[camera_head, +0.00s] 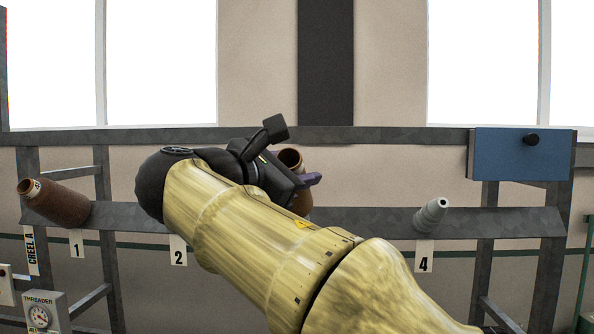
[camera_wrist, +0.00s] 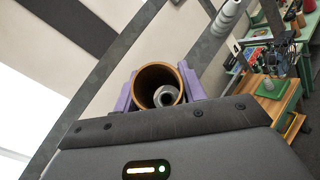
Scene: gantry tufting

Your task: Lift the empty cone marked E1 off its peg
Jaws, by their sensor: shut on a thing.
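A brown hollow cone (camera_wrist: 139,84) stands between the purple fingers of my gripper (camera_wrist: 160,87) in the wrist view, its open end facing the camera. My gripper is shut on it. A grey peg end with a round hole (camera_wrist: 165,96) shows inside the cone, so the cone is still around the peg. In the head view the cone's brown rim (camera_head: 291,157) shows behind my gripper (camera_head: 309,181), and my arm hides much of it. No E1 mark is readable on it.
A grey creel rail (camera_head: 365,219) runs across. A brown cone (camera_head: 58,203) sits at label 1, and a bare grey peg (camera_head: 431,214) at label 4. A blue box (camera_head: 520,155) is at upper right. A wooden bench (camera_wrist: 275,97) stands at right in the wrist view.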

